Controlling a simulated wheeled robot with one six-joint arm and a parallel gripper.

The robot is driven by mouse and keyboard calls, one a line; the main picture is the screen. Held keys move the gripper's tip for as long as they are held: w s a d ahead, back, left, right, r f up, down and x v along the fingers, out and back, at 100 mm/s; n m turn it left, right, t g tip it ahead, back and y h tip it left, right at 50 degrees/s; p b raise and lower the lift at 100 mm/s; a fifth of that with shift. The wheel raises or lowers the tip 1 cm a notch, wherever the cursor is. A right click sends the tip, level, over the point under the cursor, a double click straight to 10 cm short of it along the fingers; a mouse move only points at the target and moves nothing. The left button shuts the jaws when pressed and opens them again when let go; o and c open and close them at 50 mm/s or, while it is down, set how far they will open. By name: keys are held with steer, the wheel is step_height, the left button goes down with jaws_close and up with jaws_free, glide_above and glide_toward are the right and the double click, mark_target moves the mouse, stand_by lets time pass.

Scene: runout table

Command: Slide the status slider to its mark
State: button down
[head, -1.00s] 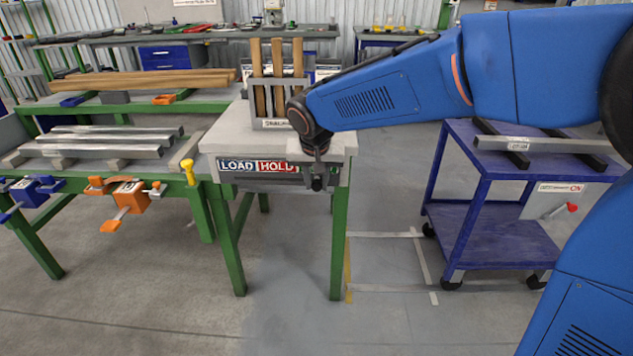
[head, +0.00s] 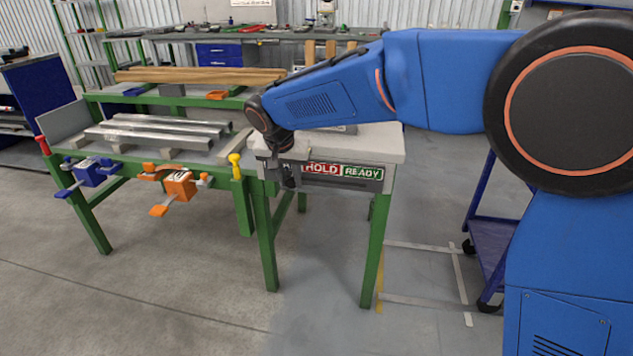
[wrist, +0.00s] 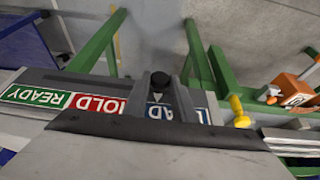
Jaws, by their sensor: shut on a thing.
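The status strip is on the front edge of the grey-topped table (head: 375,143). Its red HOLD label (head: 322,169) and green READY label (head: 363,172) show in the head view. My gripper (head: 287,184) is at the strip's left end and hides the blue LOAD label there. In the wrist view the slider's dark knob (wrist: 160,79) sits between my gripper's fingers, which are shut on it. The slider's pale pointer is at the blue LOAD label (wrist: 182,112), near its border with the red HOLD label (wrist: 98,104).
A yellow-handled tool (head: 235,163) and an orange vise (head: 180,184) are on the green bench just left. A blue cart (head: 484,230) stands at the right. The floor in front of the table is clear.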

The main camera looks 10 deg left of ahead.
steer(key=shift+a+r, duration=0.1)
steer(key=shift+a, duration=1.65)
steer(key=c, duration=1.5)
jaws_free()
steer(key=shift+a, duration=0.15)
steer(key=v, duration=1.7)
steer(key=shift+s+r, duration=0.1)
